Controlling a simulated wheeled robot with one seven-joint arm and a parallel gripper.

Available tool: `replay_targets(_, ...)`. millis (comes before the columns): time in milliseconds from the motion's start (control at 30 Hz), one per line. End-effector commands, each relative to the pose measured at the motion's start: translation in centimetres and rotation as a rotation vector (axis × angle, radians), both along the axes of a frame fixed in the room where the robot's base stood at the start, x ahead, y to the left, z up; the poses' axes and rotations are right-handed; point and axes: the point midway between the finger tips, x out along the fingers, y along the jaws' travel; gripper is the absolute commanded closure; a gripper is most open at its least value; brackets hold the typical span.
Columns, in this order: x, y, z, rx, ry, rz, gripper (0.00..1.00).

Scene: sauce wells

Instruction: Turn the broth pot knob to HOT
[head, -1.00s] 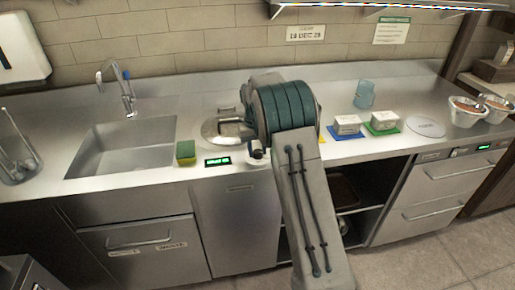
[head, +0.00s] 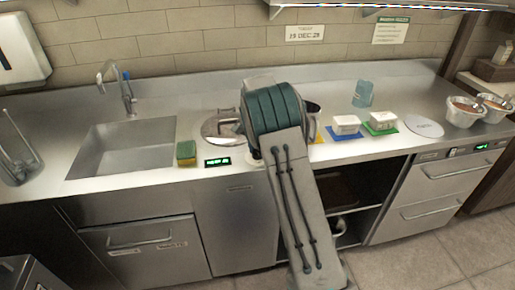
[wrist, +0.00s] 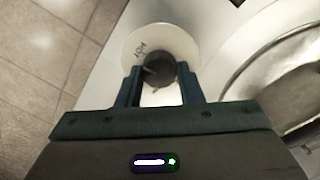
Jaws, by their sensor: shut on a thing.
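The knob (wrist: 160,68) is a dark round cap on a pale round dial plate (wrist: 130,45) in the wrist view. Lettering that appears to read HOT is on the plate, left of the knob. My gripper (wrist: 158,76) has its two fingers shut on the knob from either side. Which way the knob points is not clear. A round metal lid (head: 217,125), apparently the broth pot's, sits in the counter left of my arm. In the head view my arm hides the gripper and most of the knob area.
A green-lit display (head: 217,162) and a sponge (head: 186,153) lie left of my arm, beside the sink (head: 120,158). White blocks on a blue mat (head: 345,136) and a green mat (head: 381,131), a blue cup (head: 363,93) and bowls (head: 463,112) stand to the right.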

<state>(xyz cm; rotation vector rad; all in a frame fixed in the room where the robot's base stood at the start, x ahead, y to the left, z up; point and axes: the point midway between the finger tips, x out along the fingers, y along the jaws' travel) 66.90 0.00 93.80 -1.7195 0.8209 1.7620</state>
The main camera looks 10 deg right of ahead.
Motion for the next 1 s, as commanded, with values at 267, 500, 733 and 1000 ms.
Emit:
replay_targets(267,0.10,-0.02,0.19,-0.001,-0.005,-0.120,0.89)
replay_targets(500,0.10,-0.03,0.18,0.000,-0.005,-0.158,0.89)
replay_targets(733,0.10,-0.03,0.18,0.001,-0.005,-0.162,0.89)
replay_targets(1000,0.08,-0.03,0.15,0.001,-0.003,-0.161,0.45)
